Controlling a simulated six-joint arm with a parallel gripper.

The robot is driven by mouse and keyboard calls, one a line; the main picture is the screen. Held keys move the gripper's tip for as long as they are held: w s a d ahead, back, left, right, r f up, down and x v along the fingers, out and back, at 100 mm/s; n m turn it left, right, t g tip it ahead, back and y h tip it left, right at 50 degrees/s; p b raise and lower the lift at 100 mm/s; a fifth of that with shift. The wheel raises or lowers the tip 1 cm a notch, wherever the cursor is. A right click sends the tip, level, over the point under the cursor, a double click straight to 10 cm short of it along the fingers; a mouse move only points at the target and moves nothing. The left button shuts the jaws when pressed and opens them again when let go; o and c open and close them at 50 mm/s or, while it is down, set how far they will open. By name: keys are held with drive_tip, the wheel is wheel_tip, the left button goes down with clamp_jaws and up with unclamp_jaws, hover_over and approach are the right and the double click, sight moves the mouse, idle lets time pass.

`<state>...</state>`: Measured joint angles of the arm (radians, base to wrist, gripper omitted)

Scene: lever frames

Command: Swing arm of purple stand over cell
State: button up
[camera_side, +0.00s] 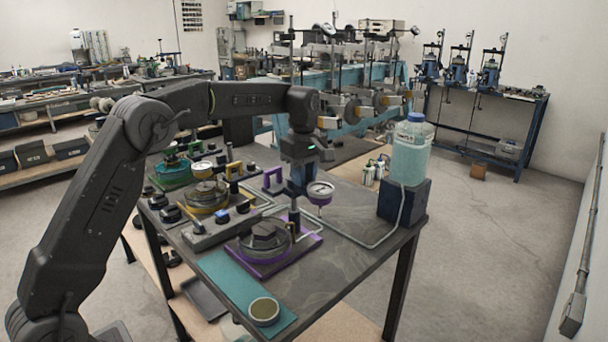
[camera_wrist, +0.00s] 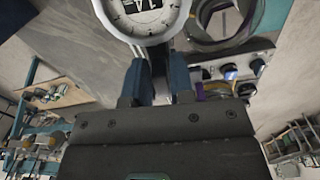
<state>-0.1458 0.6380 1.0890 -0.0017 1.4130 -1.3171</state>
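The purple stand has a purple base plate (camera_side: 262,268) near the table's front, with a round cell (camera_side: 266,238) holding a dark block on it. Its short post (camera_side: 294,218) stands at the cell's right rear. A white dial gauge (camera_side: 320,190) at the stand's arm is out to the right of the post, not over the cell. My gripper (camera_side: 296,190) points down beside the gauge. In the wrist view the dial (camera_wrist: 145,12) is just beyond my blue fingers (camera_wrist: 160,70), which are apart. Whether they grip the arm between them is unclear; the arm is mostly hidden.
Yellow (camera_side: 207,195) and green (camera_side: 172,172) stands are on the left. A control box with knobs (camera_side: 215,230) is left of the purple stand. A bottle (camera_side: 412,150) on a blue block (camera_side: 404,202) is at the right. A teal mat (camera_side: 240,285) holds a small round dish (camera_side: 264,311).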

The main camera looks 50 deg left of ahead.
clamp_jaws()
drive_tip(key=shift+m, duration=0.3)
drive_tip(key=shift+s+a+m, duration=0.6)
drive_tip(key=shift+a+m, duration=0.1)
drive_tip(key=shift+m, duration=1.95)
drive_tip(key=shift+s+a+m, duration=0.55)
drive_tip(key=shift+a+m, duration=0.1)
drive_tip(key=shift+m, duration=2.05)
drive_tip(key=shift+s+a+m, duration=0.6)
drive_tip(key=shift+a+m, duration=0.1)
drive_tip(key=shift+m, duration=1.95)
drive_tip(key=shift+r, duration=0.1)
drive_tip(key=shift+o, duration=1.9)
unclamp_jaws()
